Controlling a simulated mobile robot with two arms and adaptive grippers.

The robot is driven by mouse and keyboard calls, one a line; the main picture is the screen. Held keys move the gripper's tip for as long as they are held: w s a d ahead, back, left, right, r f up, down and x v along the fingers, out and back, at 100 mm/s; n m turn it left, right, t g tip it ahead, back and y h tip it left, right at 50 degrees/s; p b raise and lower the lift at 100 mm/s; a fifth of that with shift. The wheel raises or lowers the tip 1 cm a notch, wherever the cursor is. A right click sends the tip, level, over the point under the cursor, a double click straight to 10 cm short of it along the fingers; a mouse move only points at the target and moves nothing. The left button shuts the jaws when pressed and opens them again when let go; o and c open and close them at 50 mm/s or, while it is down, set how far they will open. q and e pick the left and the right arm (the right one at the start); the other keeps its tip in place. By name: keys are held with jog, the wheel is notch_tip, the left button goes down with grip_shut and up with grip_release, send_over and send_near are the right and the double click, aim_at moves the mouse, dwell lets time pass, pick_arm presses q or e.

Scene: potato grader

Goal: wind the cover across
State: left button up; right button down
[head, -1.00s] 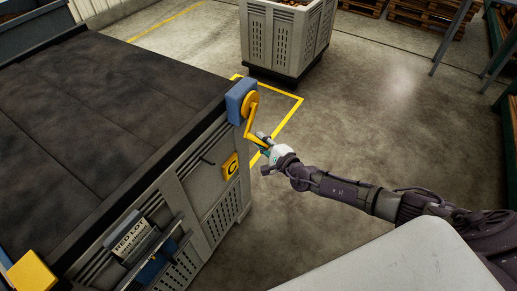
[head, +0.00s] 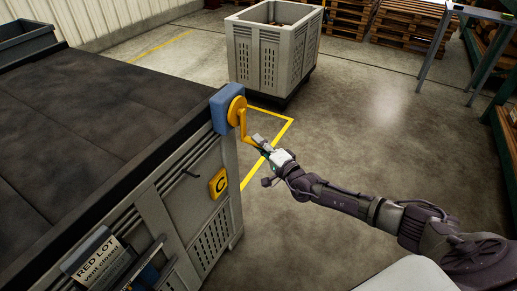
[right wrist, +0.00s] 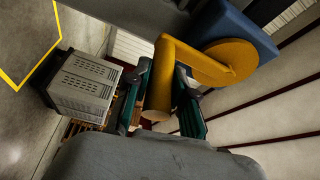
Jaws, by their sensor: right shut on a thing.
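A dark cover (head: 85,140) lies over the top of the large grey box (head: 165,205) at the left of the head view. On the box's corner sits a blue housing (head: 221,108) with a yellow crank (head: 242,122), whose arm hangs downward. My right gripper (head: 258,142) is at the crank's lower end. In the right wrist view its two fingers are on either side of the yellow crank handle (right wrist: 158,98), shut on it. My left gripper is not in view.
A yellow plate marked C (head: 218,183) and a "RED LOT" sign (head: 103,262) are on the box's side. A grey slatted crate (head: 272,52) stands behind. Wooden pallets (head: 350,22) are at the back. The concrete floor to the right (head: 360,120) is clear.

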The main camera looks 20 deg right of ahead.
jog(key=shift+f, duration=0.1)
jog(key=c, duration=1)
grip_release()
jog(key=v, duration=1.2)
